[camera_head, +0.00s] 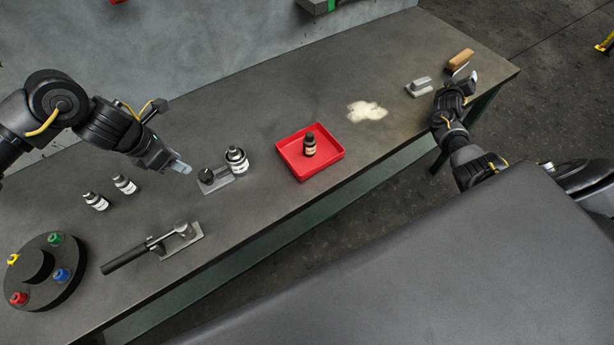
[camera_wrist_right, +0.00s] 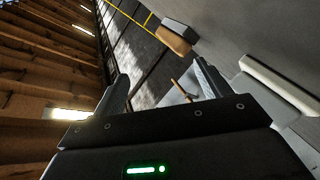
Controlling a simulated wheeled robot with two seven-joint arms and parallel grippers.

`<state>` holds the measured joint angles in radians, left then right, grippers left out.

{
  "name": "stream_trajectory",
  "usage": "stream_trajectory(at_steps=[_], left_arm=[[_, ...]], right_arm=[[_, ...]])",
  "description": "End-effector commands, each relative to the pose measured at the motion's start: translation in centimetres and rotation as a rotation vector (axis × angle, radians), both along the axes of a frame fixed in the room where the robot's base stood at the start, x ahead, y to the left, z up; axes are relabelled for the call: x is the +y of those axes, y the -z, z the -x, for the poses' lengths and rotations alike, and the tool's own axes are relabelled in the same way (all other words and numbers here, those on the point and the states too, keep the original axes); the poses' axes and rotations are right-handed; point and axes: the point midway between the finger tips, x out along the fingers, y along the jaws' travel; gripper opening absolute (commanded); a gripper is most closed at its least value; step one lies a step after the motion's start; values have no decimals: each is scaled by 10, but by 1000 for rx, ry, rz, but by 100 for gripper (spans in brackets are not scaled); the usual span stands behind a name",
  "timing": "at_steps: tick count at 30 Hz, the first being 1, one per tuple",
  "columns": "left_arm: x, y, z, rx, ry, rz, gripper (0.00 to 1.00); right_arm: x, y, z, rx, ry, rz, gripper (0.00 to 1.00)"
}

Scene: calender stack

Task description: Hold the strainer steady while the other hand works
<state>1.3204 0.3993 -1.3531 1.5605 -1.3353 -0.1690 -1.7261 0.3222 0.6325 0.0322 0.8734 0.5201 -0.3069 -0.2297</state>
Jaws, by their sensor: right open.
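I cannot make out a strainer for certain. A tool with a long black handle (camera_head: 125,258) lies on a grey metal plate (camera_head: 190,240) at the front of the bench. My left gripper (camera_head: 180,167) hangs above the bench, left of a dark-capped fitting (camera_head: 206,177) on a small plate; its jaw gap is not clear. My right gripper (camera_head: 466,74) is at the bench's far right end, beside a brown block (camera_head: 460,58) and a grey handled piece (camera_head: 418,87). In the right wrist view its fingers (camera_wrist_right: 165,85) stand apart, with the brown block (camera_wrist_right: 173,40) beyond them.
A red tray (camera_head: 330,168) holds a dark bottle (camera_head: 310,145). A white-labelled bottle (camera_head: 237,160) stands left of it, with two small bottles (camera_head: 124,184) farther left. A round dark holder (camera_head: 40,290) carries coloured knobs. Pale powder (camera_head: 367,111) lies right of the tray.

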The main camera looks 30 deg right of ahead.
Motion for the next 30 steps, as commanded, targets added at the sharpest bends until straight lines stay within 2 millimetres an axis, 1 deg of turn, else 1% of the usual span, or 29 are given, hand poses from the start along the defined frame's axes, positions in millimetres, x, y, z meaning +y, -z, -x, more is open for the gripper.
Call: stream_trajectory(at_steps=[1,2,3,5,6,8,9,11,12,14,15,17,18,19,20,21,23,24,26,27,29,30], left_arm=[[0,0,0,0,0,0,36],[0,0,0,0,0,0,36],[0,0,0,0,0,0,36],[0,0,0,0,0,0,36],[0,0,0,0,0,0,36],[0,0,0,0,0,0,36],[0,0,0,0,0,0,36],[0,0,0,0,0,0,36],[0,0,0,0,0,0,36],[0,0,0,0,0,0,36],[0,0,0,0,0,0,36],[0,0,0,0,0,0,36],[0,0,0,0,0,0,36],[0,0,0,0,0,0,36],[0,0,0,0,0,0,36],[0,0,0,0,0,0,36],[0,0,0,0,0,0,36],[0,0,0,0,0,0,36],[0,0,0,0,0,0,36],[0,0,0,0,0,0,36],[0,0,0,0,0,0,36],[0,0,0,0,0,0,36]], right_arm=[[21,-11,-25,36,-50,46,76],[34,-18,-38,64,-78,80,76],[51,-27,-55,99,-116,124,76],[77,-42,-79,148,-168,195,76],[95,-52,-94,179,-202,242,76],[123,-67,-115,224,-251,316,76],[143,-77,-129,253,-281,367,76],[172,-94,-147,293,-325,444,76],[193,-104,-159,318,-352,496,76],[224,-121,-174,354,-391,578,76],[245,-132,-183,376,-414,635,76],[279,-146,-194,413,-451,726,76],[303,-151,-199,444,-480,796,76],[322,-151,-201,468,-504,854,76],[340,-149,-201,493,-528,914,76],[366,-145,-199,526,-562,996,76],[403,-139,-196,565,-606,1117,76],[427,-135,-192,588,-632,1196,76],[464,-127,-183,618,-671,1314,76],[488,-121,-176,635,-692,1393,76],[523,-111,-163,655,-725,1511,76],[545,-105,-153,665,-744,1589,76]])
